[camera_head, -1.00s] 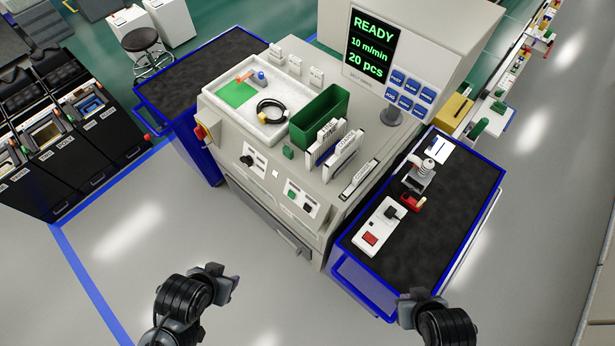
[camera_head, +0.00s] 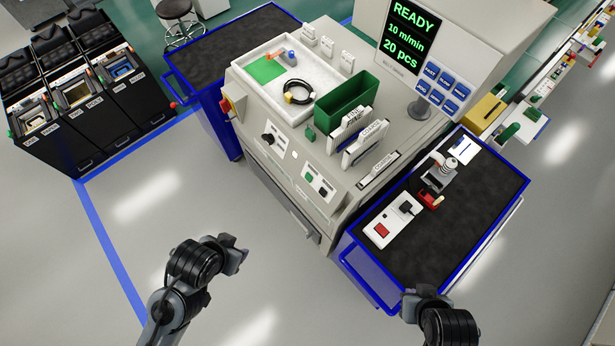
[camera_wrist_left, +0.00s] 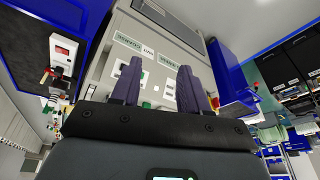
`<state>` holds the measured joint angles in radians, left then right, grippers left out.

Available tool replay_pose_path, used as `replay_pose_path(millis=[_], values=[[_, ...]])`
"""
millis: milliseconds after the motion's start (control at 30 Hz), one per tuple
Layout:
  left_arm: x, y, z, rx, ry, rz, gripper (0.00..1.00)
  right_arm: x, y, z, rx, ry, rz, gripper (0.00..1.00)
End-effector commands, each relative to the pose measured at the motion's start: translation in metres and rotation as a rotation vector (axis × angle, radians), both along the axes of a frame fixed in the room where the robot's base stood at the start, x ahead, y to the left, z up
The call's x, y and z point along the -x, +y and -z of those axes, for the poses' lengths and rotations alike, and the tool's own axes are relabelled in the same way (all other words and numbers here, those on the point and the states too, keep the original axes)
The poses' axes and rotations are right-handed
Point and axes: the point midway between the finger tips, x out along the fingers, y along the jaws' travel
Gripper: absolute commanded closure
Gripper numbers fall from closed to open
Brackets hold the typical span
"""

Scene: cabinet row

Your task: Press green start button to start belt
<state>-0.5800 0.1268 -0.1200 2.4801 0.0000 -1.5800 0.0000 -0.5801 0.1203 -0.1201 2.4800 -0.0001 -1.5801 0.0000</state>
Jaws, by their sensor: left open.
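The green start button (camera_head: 309,178) sits on a small white panel on the sloped front of the light grey cabinet (camera_head: 262,150), with a dark button beside it. The display (camera_head: 411,36) above reads READY, 10 m/min, 20 pcs. My left gripper (camera_head: 238,256) is in front of the cabinet, below and left of the button, apart from it. In the left wrist view its two dark fingers (camera_wrist_left: 160,82) are spread with nothing between them, facing the cabinet front. My right gripper (camera_head: 408,298) is near the bottom edge by the right cart; its fingers are too unclear to read.
A blue cart (camera_head: 365,283) with a black top stands right of the cabinet, holding a white box with a red switch (camera_head: 382,230). A white tray (camera_head: 262,98) and green bin (camera_head: 345,104) sit on the cabinet. A dark knob (camera_head: 268,139) is left of the button. Floor in front is clear.

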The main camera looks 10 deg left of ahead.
Motion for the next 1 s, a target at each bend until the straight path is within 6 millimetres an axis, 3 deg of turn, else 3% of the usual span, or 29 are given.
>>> replay_pose_path(millis=[233, 533, 1000], values=[[-0.0002, -0.0021, -0.0003, 0.009, 0.0, -0.005, 0.55, -0.0001, 0.0, 0.0, 0.0, 0.0, 0.0, 1.0], [-0.0002, -0.003, -0.0003, 0.012, 0.0, -0.009, 1.0, -0.0001, 0.0, 0.0, 0.0, 0.0, 0.0, 1.0], [0.0001, -0.0001, 0.0, 0.0, 0.0, 0.0, 1.0, -0.0001, 0.0, 0.0, 0.0, 0.0, 0.0, 1.0]])
